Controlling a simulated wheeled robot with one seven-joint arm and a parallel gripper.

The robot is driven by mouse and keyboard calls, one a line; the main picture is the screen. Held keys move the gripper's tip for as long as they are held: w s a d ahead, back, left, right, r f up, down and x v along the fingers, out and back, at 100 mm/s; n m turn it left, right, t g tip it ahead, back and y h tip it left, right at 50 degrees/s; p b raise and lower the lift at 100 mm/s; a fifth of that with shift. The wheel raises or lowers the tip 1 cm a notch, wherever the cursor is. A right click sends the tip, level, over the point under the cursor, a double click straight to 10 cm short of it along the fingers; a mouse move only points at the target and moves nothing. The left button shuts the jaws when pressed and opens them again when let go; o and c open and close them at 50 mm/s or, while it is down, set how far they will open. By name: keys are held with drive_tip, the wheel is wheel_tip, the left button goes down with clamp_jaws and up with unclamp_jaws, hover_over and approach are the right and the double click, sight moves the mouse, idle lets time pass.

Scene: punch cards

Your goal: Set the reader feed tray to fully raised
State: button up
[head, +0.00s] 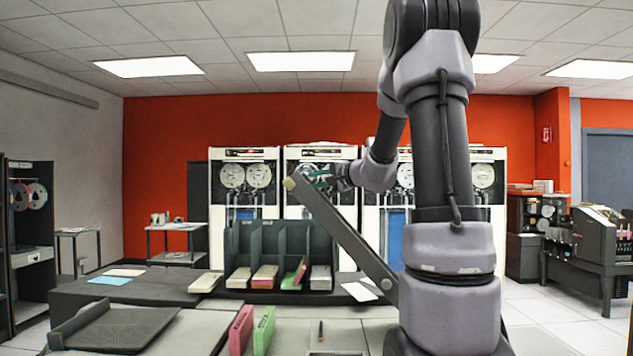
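A long dark grey slanted panel, which looks like the feed tray (345,235), rises in the head view from low right, behind my arm, to the upper left. It is steeply tilted, and a pale yellowish tip (289,184) marks its upper end. My gripper (316,175) is at that upper end, close beside or touching it; I cannot tell which. The fingers are small and partly hidden, so whether they are shut on the panel is unclear. The panel's lower right end is partly hidden by my arm.
A dark sorter rack (280,240) with several card decks stands behind the panel. Pink (241,330) and green (264,331) card decks stand on the front counter. A dark flat tray (120,329) lies front left. Tape cabinets line the back wall.

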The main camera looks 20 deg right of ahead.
drive_tip(key=shift+c, duration=0.4)
clamp_jaws()
idle(1.0)
